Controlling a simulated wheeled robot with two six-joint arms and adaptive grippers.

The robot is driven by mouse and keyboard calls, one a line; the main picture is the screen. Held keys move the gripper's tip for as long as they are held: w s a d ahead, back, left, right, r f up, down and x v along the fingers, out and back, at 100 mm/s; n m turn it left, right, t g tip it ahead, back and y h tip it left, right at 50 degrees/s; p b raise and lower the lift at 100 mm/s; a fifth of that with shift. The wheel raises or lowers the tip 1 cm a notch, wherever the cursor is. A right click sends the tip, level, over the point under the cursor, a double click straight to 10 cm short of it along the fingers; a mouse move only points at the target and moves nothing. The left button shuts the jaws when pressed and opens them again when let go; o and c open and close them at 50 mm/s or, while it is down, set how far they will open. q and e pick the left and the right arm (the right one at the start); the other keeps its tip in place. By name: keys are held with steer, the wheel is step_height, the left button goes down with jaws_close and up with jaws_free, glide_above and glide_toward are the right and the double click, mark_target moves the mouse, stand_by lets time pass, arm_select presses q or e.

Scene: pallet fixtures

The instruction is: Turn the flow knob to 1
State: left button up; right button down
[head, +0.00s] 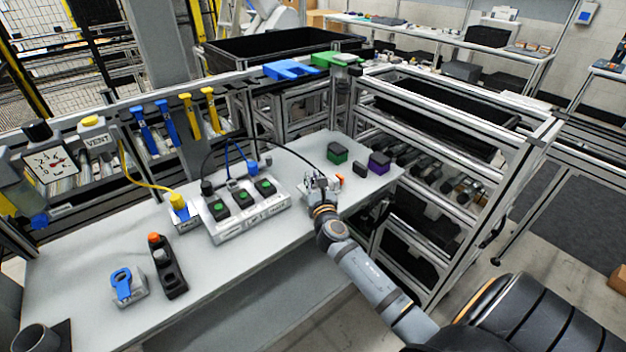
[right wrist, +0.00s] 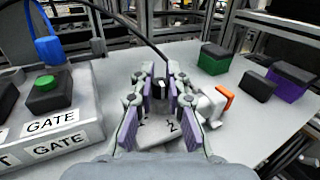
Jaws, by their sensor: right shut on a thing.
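My right gripper (head: 320,186) is over the right part of the grey bench, just right of the button box. In the right wrist view its two purple-padded fingers (right wrist: 160,88) are closed around a small dark knob (right wrist: 159,91) with a white mark on top. A pale plate (right wrist: 163,134) below the knob carries a "2"; its other markings are mostly hidden by the fingers. I cannot read the setting the knob points to. In the head view the gripper hides the knob. My left gripper is not in view.
A button box (head: 240,213) with green buttons and GATE labels stands left of the gripper. An orange-handled white fitting (right wrist: 216,101) sits close to the right finger. Green (head: 337,154) and purple (head: 379,162) blocks lie behind. A black cable arches overhead.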

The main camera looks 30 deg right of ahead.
steer(key=m+g+h, duration=0.1)
steer(key=h, duration=0.1)
steer(key=m+g+h+b, duration=0.1)
steer(key=h, duration=0.1)
steer(key=shift+f+m, duration=0.15)
steer(key=shift+m, duration=0.25)
steer(key=m+g+h+b, duration=0.1)
steer(key=m+g+h, duration=0.1)
steer(key=g+h, duration=0.1)
steer(key=shift+m, duration=0.4)
steer(key=m+g+h+b, duration=0.2)
steer(key=m+g+h, duration=0.1)
steer(key=g, duration=0.1)
steer(key=shift+b, duration=0.4)
steer(key=shift+m+g+h+b, duration=0.35)
steer(key=shift+m+g+b, duration=0.45)
steer(key=shift+g, duration=0.6)
steer(key=shift+m+g+h+b, duration=0.35)
steer(key=shift+m+g+b, duration=0.1)
steer(key=shift+m+g, duration=0.8)
steer(key=shift+g, duration=0.35)
steer(key=c, duration=1.3)
jaws_free()
steer(key=shift+c, duration=0.2)
